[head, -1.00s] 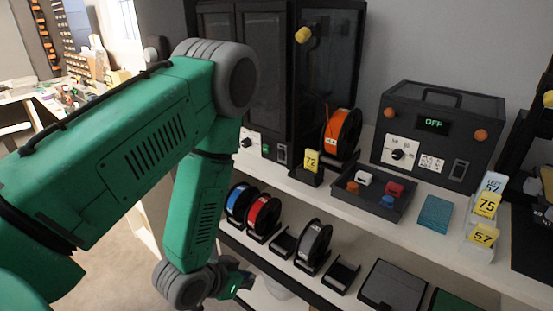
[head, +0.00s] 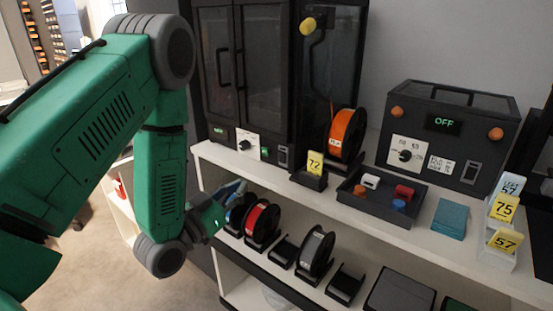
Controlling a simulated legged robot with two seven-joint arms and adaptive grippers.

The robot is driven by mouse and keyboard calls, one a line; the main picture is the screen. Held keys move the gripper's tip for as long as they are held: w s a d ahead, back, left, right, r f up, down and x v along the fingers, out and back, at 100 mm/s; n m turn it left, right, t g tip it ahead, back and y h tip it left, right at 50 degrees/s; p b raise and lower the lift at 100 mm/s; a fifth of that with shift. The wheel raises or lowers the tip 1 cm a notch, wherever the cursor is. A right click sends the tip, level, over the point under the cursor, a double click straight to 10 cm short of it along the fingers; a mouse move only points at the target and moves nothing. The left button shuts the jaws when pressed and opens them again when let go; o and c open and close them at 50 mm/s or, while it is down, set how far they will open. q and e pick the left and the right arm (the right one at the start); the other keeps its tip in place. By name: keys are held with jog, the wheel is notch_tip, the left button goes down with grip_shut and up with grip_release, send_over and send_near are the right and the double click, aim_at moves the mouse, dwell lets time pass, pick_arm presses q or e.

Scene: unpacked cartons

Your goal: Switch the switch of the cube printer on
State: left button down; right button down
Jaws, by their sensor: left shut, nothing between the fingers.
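A tall black cabinet-like machine with glass doors (head: 263,65), perhaps the cube printer, stands on the upper shelf. Its base carries a white dial panel (head: 247,143), a small green-lit spot and a dark rocker switch (head: 283,156). A smaller black box (head: 450,108) at right reads OFF in green and has its own dial and switch (head: 470,172). No visible name tells which is the cube printer. My left gripper (head: 238,190) is shut and empty, below the cabinet's front and in front of the lower shelf's spools. My right gripper is out of view.
An orange spool (head: 347,133), a yellow 72 tag (head: 315,163) and a dark tray (head: 383,200) of small coloured parts stand on the upper shelf. Blue, red and grey spools (head: 262,220) sit below. Yellow price tags (head: 504,207) stand at right.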

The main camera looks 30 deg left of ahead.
aim_at(281, 153)
pick_arm(q)
jog(key=w, duration=0.4)
jog(key=w+d+r, duration=0.1)
jog(key=w, duration=0.7)
jog(key=shift+w+d+r, duration=0.25)
jog(key=shift+w+r, duration=0.05)
jog(key=shift+w, duration=0.1)
jog(key=shift+w+a, duration=0.35)
jog(key=shift+w, duration=0.05)
jog(key=shift+d, duration=0.1)
jog(key=shift+d, duration=0.1)
jog(key=shift+w+d+r+p, duration=0.1)
jog(key=shift+w+r+p, duration=0.2)
jog(key=shift+r+p, duration=0.4)
jog(key=shift+w+f+g, duration=0.1)
jog(key=shift+f+g, duration=0.2)
jog(key=shift+f, duration=0.05)
